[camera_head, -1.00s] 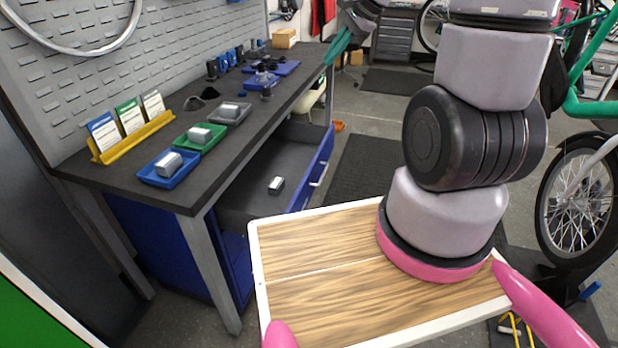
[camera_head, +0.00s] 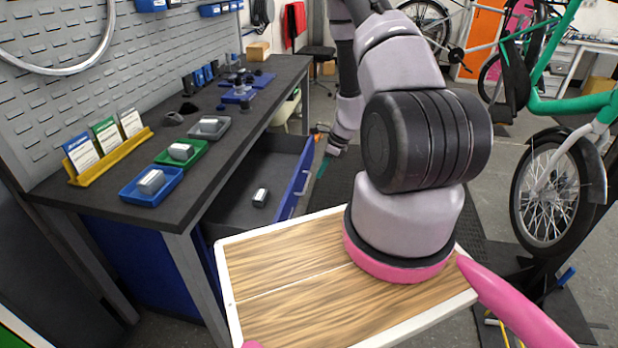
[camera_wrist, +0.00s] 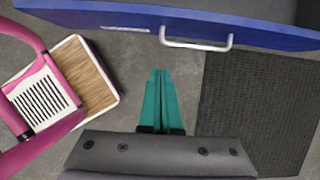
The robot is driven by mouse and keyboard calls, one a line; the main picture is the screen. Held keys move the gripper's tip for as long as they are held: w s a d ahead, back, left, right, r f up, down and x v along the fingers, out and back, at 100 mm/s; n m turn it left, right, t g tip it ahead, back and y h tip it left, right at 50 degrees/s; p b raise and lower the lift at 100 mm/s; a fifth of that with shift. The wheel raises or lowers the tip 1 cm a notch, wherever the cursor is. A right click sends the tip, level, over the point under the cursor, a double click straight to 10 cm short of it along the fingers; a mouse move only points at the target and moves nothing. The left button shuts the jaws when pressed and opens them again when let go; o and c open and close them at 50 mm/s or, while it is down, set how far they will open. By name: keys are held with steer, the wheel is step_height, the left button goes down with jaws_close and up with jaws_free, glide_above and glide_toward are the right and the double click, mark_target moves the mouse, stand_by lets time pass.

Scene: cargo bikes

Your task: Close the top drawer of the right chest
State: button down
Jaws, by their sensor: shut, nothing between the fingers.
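The open top drawer (camera_head: 294,185) of the blue chest under the workbench shows a blue front and a dark inside. A small grey-and-white block (camera_head: 260,198) lies in it. In the wrist view the blue drawer front (camera_wrist: 270,38) crosses the top, with its silver handle (camera_wrist: 197,46) at the middle. My gripper (camera_wrist: 161,74) has teal fingers, shut and empty, pointing at the drawer front just below the handle in the picture. A gap of floor seems to show between them. In the head view my gripper (camera_head: 323,168) is low, right of the drawer front.
The workbench (camera_head: 150,212) holds a blue tray (camera_head: 133,196), a green tray (camera_head: 192,158) and a grey tray (camera_head: 222,131). A dark mat (camera_head: 340,190) lies on the floor right of the drawer. A green bike (camera_head: 550,105) stands at the right.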

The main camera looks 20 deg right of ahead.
mark_target(305, 187)
steer(key=w+a+f, duration=0.1)
steer(key=f, duration=0.1)
steer(key=w+a+f, duration=0.1)
steer(key=a+f, duration=0.1)
steer(key=f, duration=0.1)
steer(key=w+a+f, duration=0.1)
steer(key=a+f, duration=0.1)
steer(key=f, duration=0.1)
steer(key=shift+w+f, duration=0.1)
steer(key=shift+w, duration=0.05)
steer(key=shift+w+a, duration=0.45)
steer(key=shift+a, duration=0.15)
